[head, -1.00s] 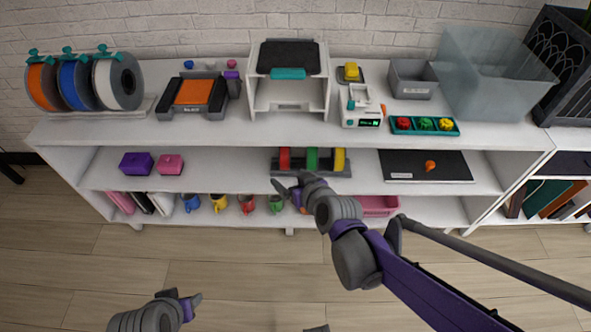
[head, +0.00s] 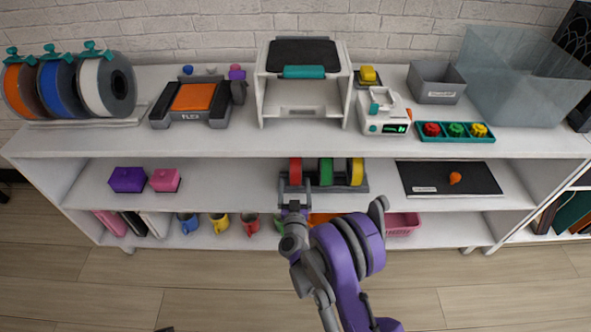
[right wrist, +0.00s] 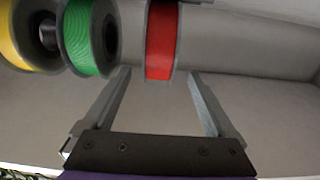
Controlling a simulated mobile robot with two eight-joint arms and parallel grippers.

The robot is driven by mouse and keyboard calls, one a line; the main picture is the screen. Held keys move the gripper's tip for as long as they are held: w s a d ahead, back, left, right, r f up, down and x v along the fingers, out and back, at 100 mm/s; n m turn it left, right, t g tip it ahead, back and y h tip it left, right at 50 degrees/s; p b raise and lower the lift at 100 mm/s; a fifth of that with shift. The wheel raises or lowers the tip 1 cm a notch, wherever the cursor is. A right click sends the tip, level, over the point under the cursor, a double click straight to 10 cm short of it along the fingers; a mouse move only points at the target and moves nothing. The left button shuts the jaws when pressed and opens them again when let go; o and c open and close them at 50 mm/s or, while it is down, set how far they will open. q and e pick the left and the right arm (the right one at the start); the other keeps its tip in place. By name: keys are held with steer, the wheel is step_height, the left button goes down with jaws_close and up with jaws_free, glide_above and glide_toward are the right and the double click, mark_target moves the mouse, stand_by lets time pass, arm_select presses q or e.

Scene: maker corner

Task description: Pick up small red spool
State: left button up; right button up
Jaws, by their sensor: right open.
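The small red spool (head: 296,171) stands upright at the left end of a dark holder (head: 340,187) on the middle shelf, beside a green spool (head: 326,171) and a yellow spool (head: 356,171). My right gripper (head: 295,192) is just in front of the red spool; its jaws are hard to make out there. In the right wrist view, the gripper (right wrist: 160,90) is open and empty. The red spool (right wrist: 162,40) lies ahead, between the lines of the two fingers, with its lower edge near the fingertips. My left gripper is not in view.
The upper shelf board (head: 210,142) overhangs the spools. A purple box (head: 127,180) and pink box (head: 165,180) stand left on the middle shelf. A black mat (head: 430,184) with an orange piece (head: 455,178) lies right. The shelf between boxes and spools is clear.

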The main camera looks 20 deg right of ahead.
mark_target(295, 178)
steer(key=x, duration=0.3)
steer(key=shift+w, duration=0.2)
steer(key=shift+r+b+x, duration=0.2)
steer(key=shift+x, duration=1.15)
steer(key=shift+r+b+x, duration=0.15)
steer(key=shift+x, duration=1.15)
steer(key=shift+d, duration=0.15)
jaws_close()
